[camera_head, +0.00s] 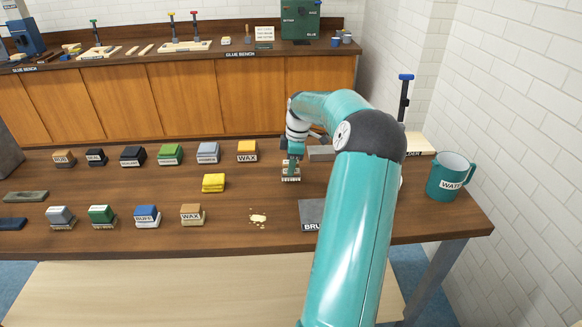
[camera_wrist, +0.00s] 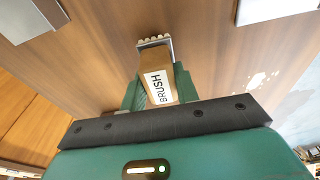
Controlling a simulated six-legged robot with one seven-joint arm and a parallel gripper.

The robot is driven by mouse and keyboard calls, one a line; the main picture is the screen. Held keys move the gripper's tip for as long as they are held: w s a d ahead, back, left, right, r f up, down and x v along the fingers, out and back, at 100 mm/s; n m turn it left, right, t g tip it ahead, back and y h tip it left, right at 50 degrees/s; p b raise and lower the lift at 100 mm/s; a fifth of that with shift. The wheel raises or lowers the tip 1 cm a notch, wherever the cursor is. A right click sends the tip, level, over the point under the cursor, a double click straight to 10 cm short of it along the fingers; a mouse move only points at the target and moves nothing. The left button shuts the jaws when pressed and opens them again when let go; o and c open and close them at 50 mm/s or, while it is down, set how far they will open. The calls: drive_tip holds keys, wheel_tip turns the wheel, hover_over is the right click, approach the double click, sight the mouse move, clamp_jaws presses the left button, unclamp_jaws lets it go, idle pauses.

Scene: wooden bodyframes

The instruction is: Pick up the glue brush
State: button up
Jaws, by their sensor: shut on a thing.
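The glue brush (camera_wrist: 158,87) is a tan block with a white label reading BRUSH and a pale, bristle-like end. In the wrist view it sits between the green fingers of my gripper (camera_wrist: 154,92), which is shut on it. In the head view my gripper (camera_head: 291,165) points down over the dark wooden table, right of the yellow block, with the pale brush end (camera_head: 291,178) below it. I cannot tell whether the brush touches the tabletop. My gripper hides part of the brush.
A dark mat (camera_head: 311,213), its label starting BRU, lies nearer and is partly hidden by my arm. A teal WATER mug (camera_head: 452,178) stands at the right. Labelled blocks, including a WAX block (camera_head: 247,151), and a yellow block (camera_head: 213,183) lie left. Pale crumbs (camera_head: 258,218) lie near the front edge.

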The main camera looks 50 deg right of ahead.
wheel_tip(320, 180, up, 2)
drive_tip(key=shift+r, duration=0.25)
drive_tip(key=s+a+r, duration=0.9)
drive_tip(key=s, duration=0.1)
drive_tip(key=shift+s+r, duration=0.25)
drive_tip(key=shift+r, duration=0.15)
drive_tip(key=shift+a, duration=0.1)
